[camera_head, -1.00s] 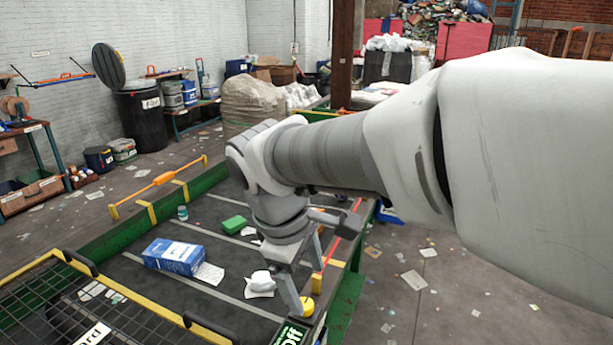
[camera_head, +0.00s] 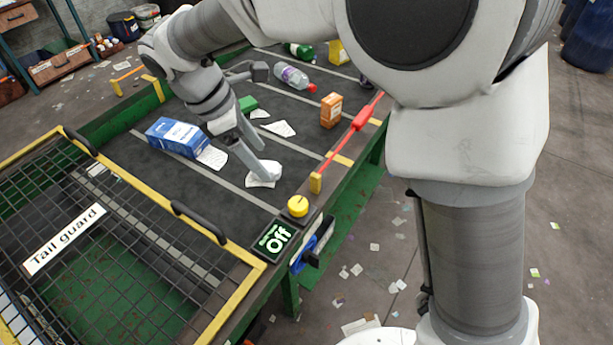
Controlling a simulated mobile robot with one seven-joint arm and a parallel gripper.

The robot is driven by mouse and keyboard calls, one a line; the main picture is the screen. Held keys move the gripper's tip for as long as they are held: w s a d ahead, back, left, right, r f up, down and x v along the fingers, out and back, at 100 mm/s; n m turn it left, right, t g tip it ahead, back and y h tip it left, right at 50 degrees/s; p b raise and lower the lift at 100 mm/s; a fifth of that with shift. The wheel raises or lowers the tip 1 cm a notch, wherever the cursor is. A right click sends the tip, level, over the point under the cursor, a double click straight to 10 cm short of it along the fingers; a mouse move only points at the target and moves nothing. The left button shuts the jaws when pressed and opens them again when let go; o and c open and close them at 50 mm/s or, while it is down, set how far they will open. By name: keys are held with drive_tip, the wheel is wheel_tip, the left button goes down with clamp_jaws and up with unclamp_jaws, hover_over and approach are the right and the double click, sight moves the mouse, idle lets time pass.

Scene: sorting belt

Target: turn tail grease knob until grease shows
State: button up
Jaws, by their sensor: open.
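My gripper (camera_head: 258,158) is open and empty, pointing down over the belt (camera_head: 225,192). Its fingertips are beside a crumpled white paper (camera_head: 262,180), up and left of the knob and apart from it. I cannot tell whether they touch the paper. The tail guard (camera_head: 75,234), a yellow-framed mesh with black handles, covers the belt's near left end.
A red bar (camera_head: 358,126) runs along the right edge. Blue-and-black hardware (camera_head: 312,250) hangs below the display. Littered floor lies right.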

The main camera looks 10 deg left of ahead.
sight(297, 203)
drive_tip(key=x, duration=1.7)
drive_tip(key=shift+d+f, duration=0.15)
clamp_jaws()
